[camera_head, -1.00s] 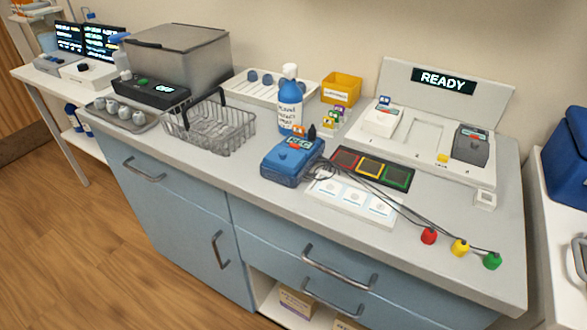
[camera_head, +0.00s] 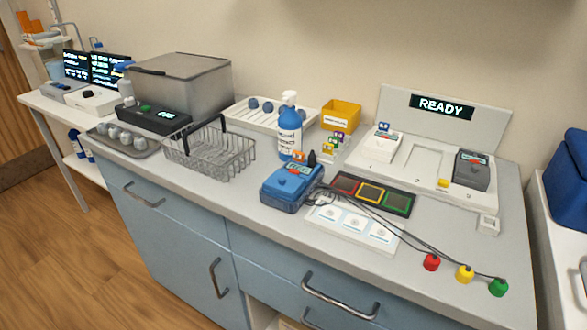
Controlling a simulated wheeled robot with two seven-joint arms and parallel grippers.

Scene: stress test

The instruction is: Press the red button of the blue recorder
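Neither of my grippers is in view.
A wire basket (camera_head: 212,155) and grey box (camera_head: 180,85) stand to the left. A three-colour panel (camera_head: 371,194) and white card (camera_head: 355,229) lie right of the recorder. A READY station (camera_head: 400,118) stands at the back right.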

